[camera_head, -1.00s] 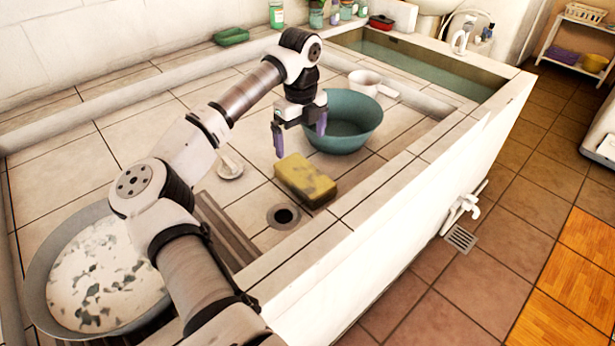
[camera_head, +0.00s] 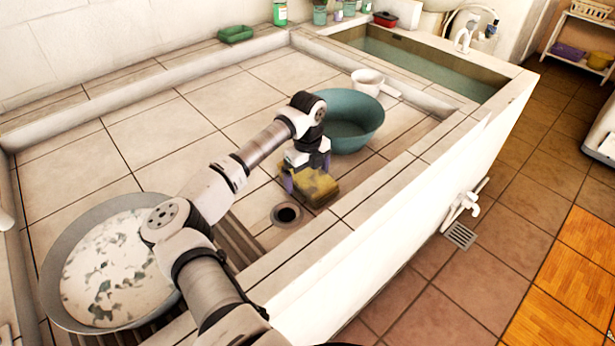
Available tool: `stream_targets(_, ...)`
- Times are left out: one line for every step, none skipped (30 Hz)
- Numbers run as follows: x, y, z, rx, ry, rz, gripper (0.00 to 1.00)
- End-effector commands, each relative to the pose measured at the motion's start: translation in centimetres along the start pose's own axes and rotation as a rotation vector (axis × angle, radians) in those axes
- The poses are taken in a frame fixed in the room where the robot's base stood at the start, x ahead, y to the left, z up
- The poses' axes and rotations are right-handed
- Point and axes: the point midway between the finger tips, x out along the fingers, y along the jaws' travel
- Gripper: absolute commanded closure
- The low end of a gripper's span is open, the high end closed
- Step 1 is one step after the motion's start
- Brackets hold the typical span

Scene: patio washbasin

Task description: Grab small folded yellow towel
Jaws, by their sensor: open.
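The small folded yellow towel (camera_head: 318,188) lies on the tiled basin floor, between the drain hole and the green bowl. It is yellow with darker patches, and its far top part is hidden behind my gripper. My gripper (camera_head: 307,178) points down over the towel with its jaws open. One purple finger shows at the towel's left side and the other at its far right side. I cannot tell whether the fingers touch the towel.
A green bowl (camera_head: 352,122) stands just behind my gripper, with a white dipper (camera_head: 367,82) beyond it. A drain hole (camera_head: 286,214) is in front of the towel. The basin's front ledge (camera_head: 372,196) runs close on the right. A large grey basin (camera_head: 62,232) stands at left.

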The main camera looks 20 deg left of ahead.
Motion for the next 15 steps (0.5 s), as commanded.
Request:
stream_targets(0.03,0.01,0.01,0.000,0.000,0.000,0.00)
stream_targets(0.03,0.01,0.01,0.000,0.000,0.000,0.00)
stream_targets(0.02,0.01,0.01,0.000,0.000,0.000,0.00)
stream_targets(0.02,0.01,0.01,0.000,0.000,0.000,0.00)
stream_targets(0.02,0.00,0.01,0.000,0.000,0.000,0.01)
stream_targets(0.01,0.00,0.01,0.000,0.000,0.000,0.07)
stream_targets(0.00,0.00,0.01,0.000,0.000,0.000,0.10)
stream_targets(0.00,0.00,0.00,0.000,0.000,0.000,0.14)
stream_targets(-0.01,0.00,0.00,0.000,0.000,0.000,0.20)
stream_targets(-0.01,0.00,0.00,0.000,0.000,0.000,0.24)
stream_targets(-0.01,0.00,0.00,0.000,0.000,0.000,0.28)
stream_targets(-0.02,0.00,0.00,0.000,0.000,0.000,0.33)
stream_targets(-0.02,0.00,0.00,0.000,0.000,0.000,0.37)
stream_targets(-0.02,0.00,0.00,0.000,0.000,0.000,0.41)
stream_targets(-0.02,0.00,0.00,0.000,0.000,0.000,0.46)
